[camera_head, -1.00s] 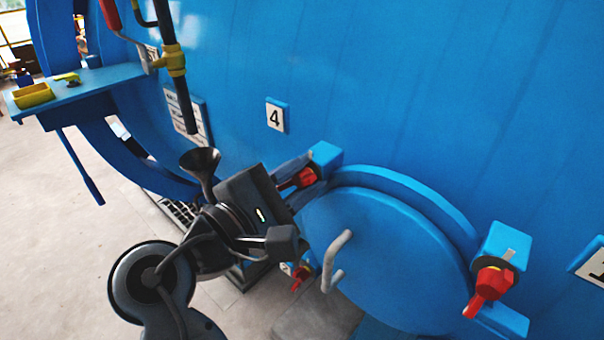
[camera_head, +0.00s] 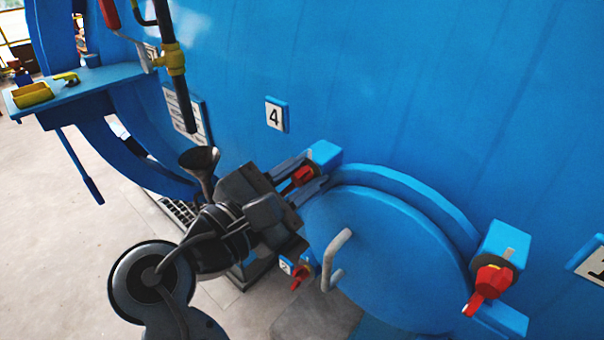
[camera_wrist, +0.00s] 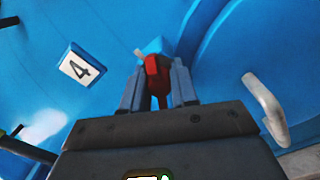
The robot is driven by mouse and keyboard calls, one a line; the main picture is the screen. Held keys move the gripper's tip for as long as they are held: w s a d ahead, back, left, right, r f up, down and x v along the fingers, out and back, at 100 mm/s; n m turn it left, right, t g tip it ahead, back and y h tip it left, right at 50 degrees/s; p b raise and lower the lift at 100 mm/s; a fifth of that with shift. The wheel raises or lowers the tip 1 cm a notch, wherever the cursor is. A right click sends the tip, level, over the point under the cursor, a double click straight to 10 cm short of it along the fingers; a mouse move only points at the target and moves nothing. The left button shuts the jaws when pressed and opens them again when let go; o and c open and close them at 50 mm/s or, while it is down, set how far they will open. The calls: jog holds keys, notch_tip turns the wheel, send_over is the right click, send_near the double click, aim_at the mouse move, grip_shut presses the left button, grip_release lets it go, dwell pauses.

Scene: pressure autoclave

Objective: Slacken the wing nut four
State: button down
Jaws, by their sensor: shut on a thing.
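The red wing nut four (camera_head: 303,175) sits at a blue block on the upper left rim of the round blue door, below the plate marked 4 (camera_head: 275,115). My gripper (camera_head: 304,178) reaches it from the lower left and is shut on it. In the wrist view the red nut (camera_wrist: 157,76) shows between the two fingers of my gripper (camera_wrist: 158,86), with the blue block behind it. The plate 4 (camera_wrist: 77,68) is to the left there. The fingers partly hide the nut in the head view.
The round blue door (camera_head: 390,260) has a bent grey handle (camera_head: 336,260) close to the right of my gripper. Other red wing nuts are at the lower left (camera_head: 300,275) and right (camera_head: 488,285). A black funnel (camera_head: 200,162) and dark pipe (camera_head: 178,85) are at the left.

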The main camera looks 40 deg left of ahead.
jog(key=shift+f, duration=0.15)
jog(key=c, duration=1)
grip_release()
jog(key=shift+o, duration=0.2)
jog(key=shift+s, duration=0.15)
jog(key=s+b, duration=0.1)
jog(key=s, duration=0.6)
jog(key=shift+s+a+b, duration=0.3)
jog(key=shift+a, duration=0.05)
